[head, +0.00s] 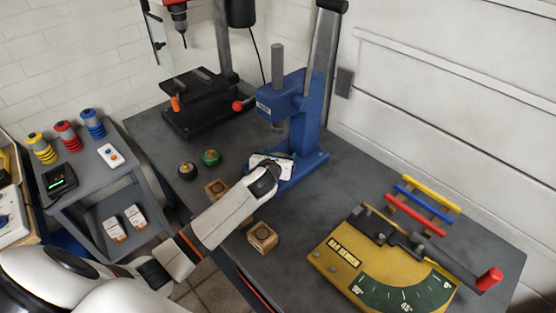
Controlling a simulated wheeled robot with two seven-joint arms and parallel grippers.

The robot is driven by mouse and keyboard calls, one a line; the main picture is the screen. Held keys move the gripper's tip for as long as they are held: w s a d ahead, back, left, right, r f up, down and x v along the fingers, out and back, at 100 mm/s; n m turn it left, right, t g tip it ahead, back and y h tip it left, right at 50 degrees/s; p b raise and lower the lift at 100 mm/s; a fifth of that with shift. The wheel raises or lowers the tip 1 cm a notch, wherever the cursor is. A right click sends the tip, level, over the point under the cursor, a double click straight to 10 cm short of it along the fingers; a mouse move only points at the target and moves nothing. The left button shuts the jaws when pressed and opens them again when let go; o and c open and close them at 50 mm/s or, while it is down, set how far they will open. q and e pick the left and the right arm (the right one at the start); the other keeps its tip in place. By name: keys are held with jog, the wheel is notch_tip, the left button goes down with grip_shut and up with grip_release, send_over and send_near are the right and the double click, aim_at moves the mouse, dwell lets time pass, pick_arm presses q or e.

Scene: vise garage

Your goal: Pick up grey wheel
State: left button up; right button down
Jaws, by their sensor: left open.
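A dark grey round piece (187,171), which looks like the grey wheel, lies on the left part of the grey workbench (330,195). A green round piece (211,156) lies just behind and to the right of it. My left gripper (279,162) is open at the foot of the blue press (297,120), well to the right of both round pieces and apart from them. The arm and hand hide most of the jaws and what lies beneath them. My right gripper is out of view.
Small wooden blocks (262,237) and (216,189) stand near the bench's front edge, beside my left arm. A black drill-press table (205,110) stands behind the round pieces. A yellow bar bender (370,262) fills the right. A side cart (85,180) is at left.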

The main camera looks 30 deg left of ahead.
pick_arm(q)
jog(key=shift+c, duration=0.6)
jog(key=c, duration=0.9)
jog(key=shift+r, duration=0.1)
jog(key=shift+c, duration=0.9)
